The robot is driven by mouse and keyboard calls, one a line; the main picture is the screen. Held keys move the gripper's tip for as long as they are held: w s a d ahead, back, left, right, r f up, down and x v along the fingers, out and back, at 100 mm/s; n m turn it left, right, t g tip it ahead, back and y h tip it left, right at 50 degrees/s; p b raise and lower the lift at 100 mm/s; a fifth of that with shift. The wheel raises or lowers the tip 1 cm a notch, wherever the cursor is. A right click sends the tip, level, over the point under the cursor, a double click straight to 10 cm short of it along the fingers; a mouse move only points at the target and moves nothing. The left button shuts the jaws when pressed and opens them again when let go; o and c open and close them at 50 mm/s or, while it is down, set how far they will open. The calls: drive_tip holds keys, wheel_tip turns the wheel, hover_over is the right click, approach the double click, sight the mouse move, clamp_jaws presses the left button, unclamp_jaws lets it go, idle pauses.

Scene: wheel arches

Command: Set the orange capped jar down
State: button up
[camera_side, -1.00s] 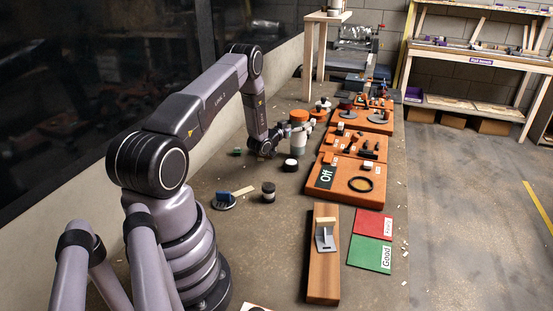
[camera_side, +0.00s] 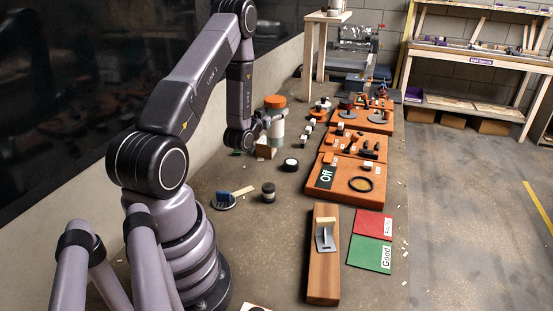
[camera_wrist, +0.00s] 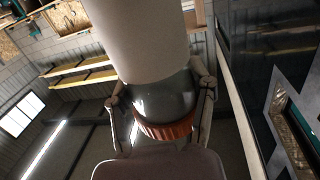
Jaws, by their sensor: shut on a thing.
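The orange capped jar (camera_side: 275,102) stands upright in the side view, with its orange cap on top and a pale body below. My gripper (camera_side: 270,119) is shut on the jar's upper part, just below the cap. In the wrist view my gripper (camera_wrist: 162,98) has a finger on each side of the jar (camera_wrist: 140,40). There the pale body fills the top, a dark shiny band sits between the fingers, and the orange cap's ribbed rim shows below. I cannot tell whether the jar's base is clear of the bench.
A white-topped round piece (camera_side: 291,165) and a dark-banded small jar (camera_side: 268,192) stand nearer. Orange boards (camera_side: 325,200) line the right side. Bare bench lies between the jar and the wall.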

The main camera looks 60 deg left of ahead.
drive_tip(key=s+a+f+n+g+y, duration=0.3)
drive_tip(key=s+n+g+y, duration=0.4)
drive_tip(key=s+n+g, duration=0.5)
wheel_tip(320, 180, down, 8)
drive_tip(key=w+m+g, duration=0.1)
drive_tip(key=g, duration=0.1)
drive_tip(key=shift+w+d+g, duration=0.25)
drive_tip(key=shift+d+g, duration=0.05)
drive_tip(key=shift+f, duration=0.25)
drive_tip(key=o, duration=1.2)
drive_tip(key=shift+o, duration=0.2)
